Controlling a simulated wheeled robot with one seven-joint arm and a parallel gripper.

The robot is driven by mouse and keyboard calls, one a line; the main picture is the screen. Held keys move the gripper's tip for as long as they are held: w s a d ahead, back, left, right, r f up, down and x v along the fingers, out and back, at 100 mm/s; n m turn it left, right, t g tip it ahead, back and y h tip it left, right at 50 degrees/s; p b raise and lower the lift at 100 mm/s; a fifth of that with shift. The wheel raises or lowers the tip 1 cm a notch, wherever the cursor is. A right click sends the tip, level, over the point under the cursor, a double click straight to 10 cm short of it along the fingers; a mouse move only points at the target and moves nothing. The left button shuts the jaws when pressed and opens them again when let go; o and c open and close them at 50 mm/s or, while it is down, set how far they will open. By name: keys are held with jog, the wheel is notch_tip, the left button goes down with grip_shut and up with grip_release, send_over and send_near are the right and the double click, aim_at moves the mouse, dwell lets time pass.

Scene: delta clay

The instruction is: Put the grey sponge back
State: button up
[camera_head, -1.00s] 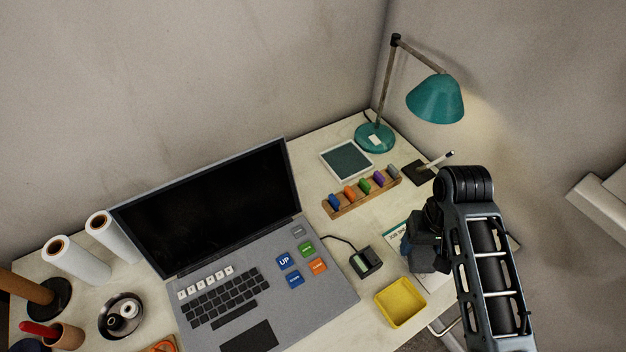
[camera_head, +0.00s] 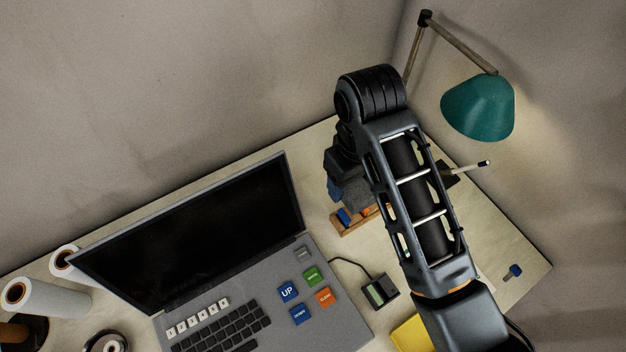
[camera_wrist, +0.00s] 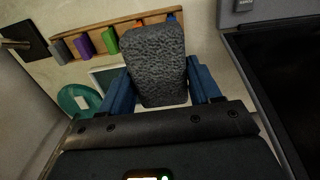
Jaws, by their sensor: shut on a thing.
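My gripper (camera_wrist: 162,82) is shut on the grey sponge (camera_wrist: 157,58), a rough dark grey block held between its two blue fingers in the wrist view. In the head view my gripper (camera_head: 343,189) is over the back of the desk, by the left end of the wooden rack (camera_head: 350,229). The sponge (camera_head: 355,196) shows there only in part, behind my arm. In the wrist view the sponge covers part of the rack and of a white-framed dark panel (camera_wrist: 103,76). I cannot tell the sponge's height above the desk.
The rack holds several coloured pieces, including grey, purple and green. The open laptop (camera_head: 195,230) stands to the left. A yellow tray (camera_head: 409,336) is at the front, partly hidden by my arm. The teal lamp (camera_head: 478,107) rises at the right. A blue object (camera_head: 513,271) lies near the right edge.

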jog(key=b, duration=0.3)
send_over(313, 188)
notch_tip(313, 188, down, 5)
jog(key=shift+f, duration=2.2)
jog(key=shift+f, duration=0.1)
jog(key=o, duration=1)
notch_tip(313, 188, up, 12)
jog(key=p, duration=0.2)
jog(key=shift+p, duration=0.4)
